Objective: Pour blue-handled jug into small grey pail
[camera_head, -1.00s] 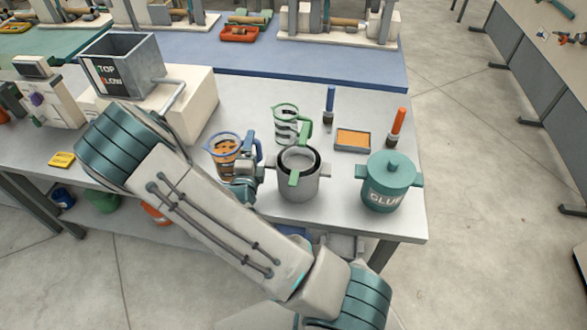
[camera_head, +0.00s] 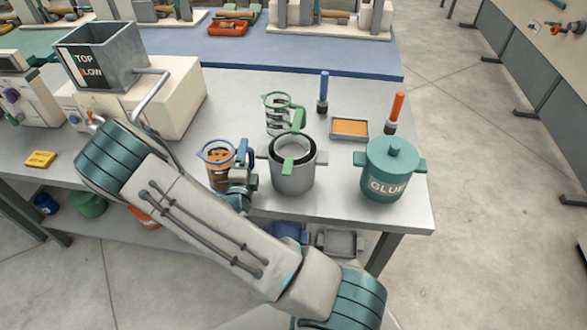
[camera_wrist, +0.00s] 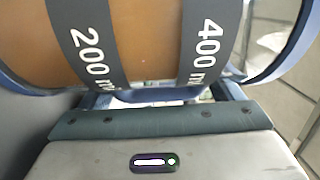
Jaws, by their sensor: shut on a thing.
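The clear blue-handled jug (camera_head: 219,156) holds orange-brown contents and has a blue rim. It looks about upright, just left of the pail. My gripper (camera_head: 241,180) is shut on its blue handle at the right side. In the wrist view the jug wall (camera_wrist: 150,40) fills the top, with dark 200 ml and 400 ml bands. I cannot tell whether its base touches the table. The grey pail (camera_head: 293,180) stands upright right of my gripper, with side lugs.
A green-handled clear jug (camera_head: 278,115) stands behind the pail. A teal GLUE pot (camera_head: 388,170) stands right, near the table edge. An orange-filled tray (camera_head: 349,129), a blue-handled tool (camera_head: 323,90) and an orange-handled tool (camera_head: 396,110) stand behind. A hopper machine (camera_head: 100,55) is at left.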

